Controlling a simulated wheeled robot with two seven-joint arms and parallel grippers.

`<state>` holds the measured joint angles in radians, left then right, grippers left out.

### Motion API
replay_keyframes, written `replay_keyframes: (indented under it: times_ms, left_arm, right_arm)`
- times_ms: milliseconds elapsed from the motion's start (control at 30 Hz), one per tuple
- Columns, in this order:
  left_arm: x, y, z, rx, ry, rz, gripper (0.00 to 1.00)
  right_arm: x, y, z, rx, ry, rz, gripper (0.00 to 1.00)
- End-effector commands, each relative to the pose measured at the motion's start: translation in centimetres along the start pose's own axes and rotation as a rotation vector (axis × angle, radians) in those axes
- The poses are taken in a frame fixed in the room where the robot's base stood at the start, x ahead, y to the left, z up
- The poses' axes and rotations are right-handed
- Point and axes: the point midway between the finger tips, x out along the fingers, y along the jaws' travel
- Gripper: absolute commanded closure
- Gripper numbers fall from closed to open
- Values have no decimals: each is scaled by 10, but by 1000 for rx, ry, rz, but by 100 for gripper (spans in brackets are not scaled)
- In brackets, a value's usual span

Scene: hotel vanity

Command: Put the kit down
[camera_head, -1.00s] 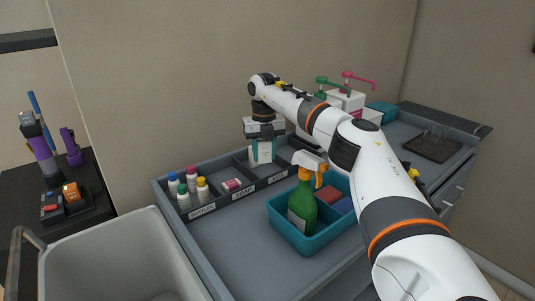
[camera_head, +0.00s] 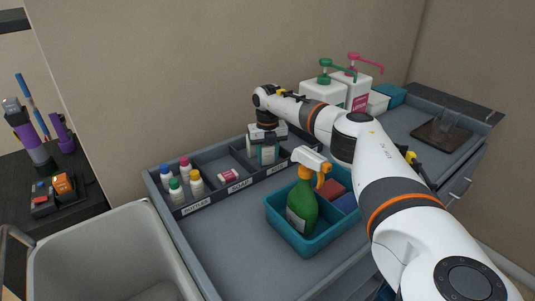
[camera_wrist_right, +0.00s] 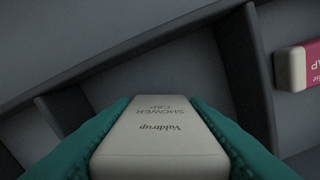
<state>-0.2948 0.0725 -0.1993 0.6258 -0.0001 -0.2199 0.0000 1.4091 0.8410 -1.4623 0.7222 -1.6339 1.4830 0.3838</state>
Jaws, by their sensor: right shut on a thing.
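The kit is a small white box (camera_wrist_right: 160,135) printed "Valdrup SHOWER CAP". My right gripper (camera_wrist_right: 160,120) is shut on it, with a teal finger along each side. In the head view, the right gripper (camera_head: 267,153) points down at the right compartment of the grey organizer (camera_head: 213,197), just behind its front label. The kit is mostly hidden there by the fingers and front wall. I cannot tell whether its underside touches the floor. My left gripper is not in view.
Several small bottles (camera_head: 183,186) stand in the left compartment; a pink-and-white soap box (camera_head: 228,175) lies in the middle one. A teal caddy (camera_head: 284,232) with a green spray bottle (camera_head: 302,205) stands in front. Pump bottles (camera_head: 350,90) stand behind my arm.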

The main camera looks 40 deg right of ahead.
Motion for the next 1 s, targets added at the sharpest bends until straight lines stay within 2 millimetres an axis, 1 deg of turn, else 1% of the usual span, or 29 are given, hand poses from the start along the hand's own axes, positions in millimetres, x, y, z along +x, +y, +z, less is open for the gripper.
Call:
replay_keyframes:
  times_ms: [33,100,367,400,500,767,867,967,1000]
  left_arm:
    - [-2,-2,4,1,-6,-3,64]
    - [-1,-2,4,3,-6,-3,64]
    - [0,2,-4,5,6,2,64]
    - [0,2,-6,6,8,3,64]
    - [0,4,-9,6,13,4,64]
    - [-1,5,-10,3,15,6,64]
    - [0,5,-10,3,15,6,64]
    - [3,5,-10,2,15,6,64]
    - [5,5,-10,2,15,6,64]
  right_arm:
    - [4,0,0,-1,-1,0,81]
    - [5,-1,0,-1,1,-1,81]
    - [7,0,0,-1,1,-1,81]
    - [6,-1,0,-1,1,-2,53]
    - [6,-1,0,-1,1,-1,38]
    - [6,-1,0,-1,1,-2,38]
    - [1,0,0,-1,2,-2,38]
    - [-11,0,-1,-1,5,-4,38]
    - [-18,0,-1,-1,4,-4,38]
